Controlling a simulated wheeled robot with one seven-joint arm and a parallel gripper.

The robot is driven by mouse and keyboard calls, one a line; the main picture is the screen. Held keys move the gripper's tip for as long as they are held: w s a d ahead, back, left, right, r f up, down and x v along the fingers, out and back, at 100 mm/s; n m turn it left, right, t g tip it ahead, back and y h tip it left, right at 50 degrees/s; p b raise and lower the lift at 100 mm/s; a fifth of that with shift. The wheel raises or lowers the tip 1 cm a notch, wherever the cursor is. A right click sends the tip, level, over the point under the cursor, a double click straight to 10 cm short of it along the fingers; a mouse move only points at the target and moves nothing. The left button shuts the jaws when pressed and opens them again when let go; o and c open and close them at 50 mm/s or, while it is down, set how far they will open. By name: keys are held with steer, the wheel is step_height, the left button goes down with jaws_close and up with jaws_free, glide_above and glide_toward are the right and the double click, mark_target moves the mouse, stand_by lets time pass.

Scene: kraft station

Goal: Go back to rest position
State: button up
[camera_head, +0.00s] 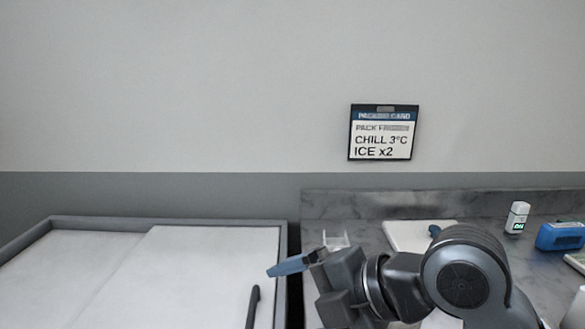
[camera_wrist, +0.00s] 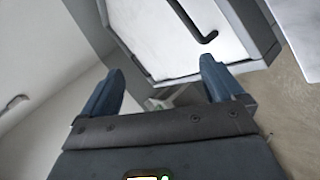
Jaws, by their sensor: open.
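My gripper (camera_head: 290,266) is raised in front of the counter and points left, towards the grey-rimmed white surface. In the wrist view its two blue fingers (camera_wrist: 160,82) stand wide apart with nothing held between them. In the head view only one blue finger shows clearly; the other is hidden. My dark grey arm fills the lower right of the head view.
A grey-rimmed white surface (camera_head: 200,262) with a black handle (camera_head: 253,306) lies at left. The marble counter (camera_head: 375,213) holds a white board (camera_head: 408,240), a small white device with a display (camera_head: 517,217) and a blue device (camera_head: 561,236). A packing card (camera_head: 383,133) hangs on the wall.

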steer(key=s+d+f+m+t+h, duration=0.25)
steer(key=s+f+m, duration=0.2)
steer(key=m, duration=0.35)
steer(key=s+d+f+m+t+h, duration=0.2)
steer(key=s+d+f+m+t, duration=0.15)
steer(key=s+m, duration=0.4)
steer(key=s+d+f+m+t+h, duration=0.2)
steer(key=s+f+m+t, duration=0.15)
steer(key=m, duration=0.55)
steer(key=s+d+m+h, duration=0.1)
steer(key=s+d, duration=0.5)
steer(key=s, duration=0.3)
steer(key=s+d+r+m+h, duration=0.1)
steer(key=s+d+m+h, duration=0.1)
steer(key=s+d, duration=0.4)
steer(key=f+v, duration=0.1)
steer(key=v, duration=0.3)
steer(key=shift+s, duration=0.25)
steer(key=shift+d+r, duration=0.1)
